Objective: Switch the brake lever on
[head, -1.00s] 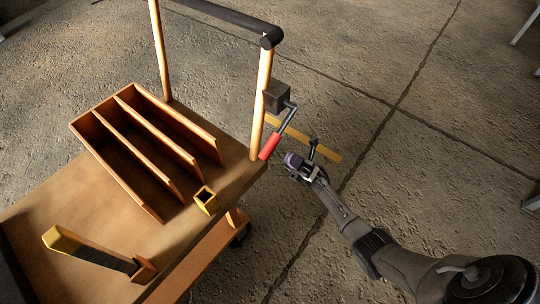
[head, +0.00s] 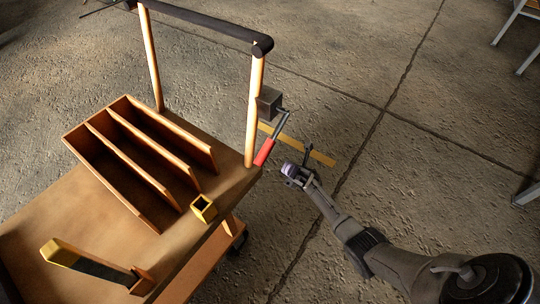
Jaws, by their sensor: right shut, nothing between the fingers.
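The brake lever (head: 265,151) has a red grip and hangs from a dark box (head: 269,102) on the cart's right handle post. The red grip points down and to the left, beside the post. My right gripper (head: 290,172) is shut and empty. In the picture it is just right of and a little below the red grip, with a small gap between them. My left gripper is not in view.
The cart (head: 45,213) carries a wooden divided rack (head: 122,178), a small yellow square holder (head: 203,208) and a yellow-ended tool (head: 62,253). A yellow strip (head: 318,156) lies behind my right gripper. Chair legs (head: 508,24) stand at the far right. Open concrete floor lies between.

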